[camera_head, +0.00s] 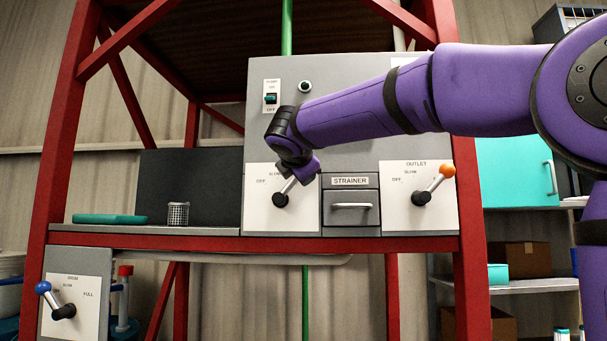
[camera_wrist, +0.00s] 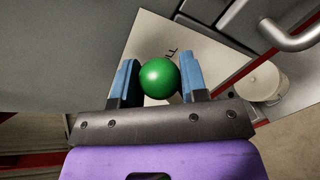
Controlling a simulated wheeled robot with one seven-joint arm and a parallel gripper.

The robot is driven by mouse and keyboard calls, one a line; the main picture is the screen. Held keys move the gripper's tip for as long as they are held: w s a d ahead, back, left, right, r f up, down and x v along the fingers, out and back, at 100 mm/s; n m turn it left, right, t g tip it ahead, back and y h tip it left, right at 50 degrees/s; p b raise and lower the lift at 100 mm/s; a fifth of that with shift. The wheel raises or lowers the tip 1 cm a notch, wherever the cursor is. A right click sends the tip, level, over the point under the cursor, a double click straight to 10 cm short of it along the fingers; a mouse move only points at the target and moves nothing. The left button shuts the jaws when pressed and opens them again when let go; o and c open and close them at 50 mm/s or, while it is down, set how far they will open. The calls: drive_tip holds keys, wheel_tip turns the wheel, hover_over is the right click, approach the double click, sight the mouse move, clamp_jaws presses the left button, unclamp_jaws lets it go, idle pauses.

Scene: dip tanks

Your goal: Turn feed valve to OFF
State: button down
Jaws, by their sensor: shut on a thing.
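The feed valve's white plate (camera_head: 256,215) is on the grey cabinet, left of the strainer drawer. OFF and SLOW show at its left and top; the arm hides its title. The dark hub (camera_head: 280,200) carries a lever that slants up and right, toward the plate's right side. My gripper (camera_head: 300,174) is at the lever's end and hides the knob there. In the wrist view the green ball knob (camera_wrist: 160,77) sits between the two blue fingers, which are shut on it. The end of the word FULL shows just beyond the ball.
The strainer drawer (camera_head: 350,208) with its protruding handle is just right of the feed valve. An outlet valve with an orange knob (camera_head: 447,170) is further right. A blue-knobbed valve (camera_head: 43,287) is low at left. A mesh basket (camera_head: 178,213) stands on the ledge.

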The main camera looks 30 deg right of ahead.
sight(260, 177)
drive_tip(key=shift+w+a+r+n+h, duration=0.15)
drive_tip(key=shift+w+a+r+n, duration=0.1)
drive_tip(key=shift+a+n, duration=0.15)
drive_tip(key=shift+w+a+r+n+h, duration=0.2)
drive_tip(key=shift+a+n, duration=0.1)
drive_tip(key=shift+n, duration=0.2)
drive_tip(key=shift+w+a+r+n+h, duration=0.25)
drive_tip(key=shift+a+n, duration=0.15)
drive_tip(key=shift+n, duration=0.15)
drive_tip(key=shift+w+a+r+n+h, duration=0.1)
drive_tip(key=shift+w+a+n, duration=0.1)
drive_tip(key=shift+a+n, duration=0.3)
drive_tip(key=a+n, duration=0.1)
drive_tip(key=w+a+n+h, duration=0.1)
drive_tip(key=n, duration=0.1)
drive_tip(key=shift+w+r, duration=0.1)
drive_tip(key=shift+w, duration=0.05)
drive_tip(key=a+n, duration=0.1)
drive_tip(key=w+a+n, duration=0.1)
drive_tip(key=n, duration=0.1)
drive_tip(key=a+f+n+h, duration=0.1)
drive_tip(key=shift+w, duration=0.25)
drive_tip(key=shift+w+a+f+n+h, duration=0.25)
drive_tip(key=shift+a+f+n, duration=0.2)
drive_tip(key=shift+n, duration=0.5)
drive_tip(key=shift+w+a+f+n+h, duration=0.15)
drive_tip(key=shift+w+a+f+n, duration=0.2)
drive_tip(key=shift+n, duration=0.55)
drive_tip(key=shift+a, duration=0.1)
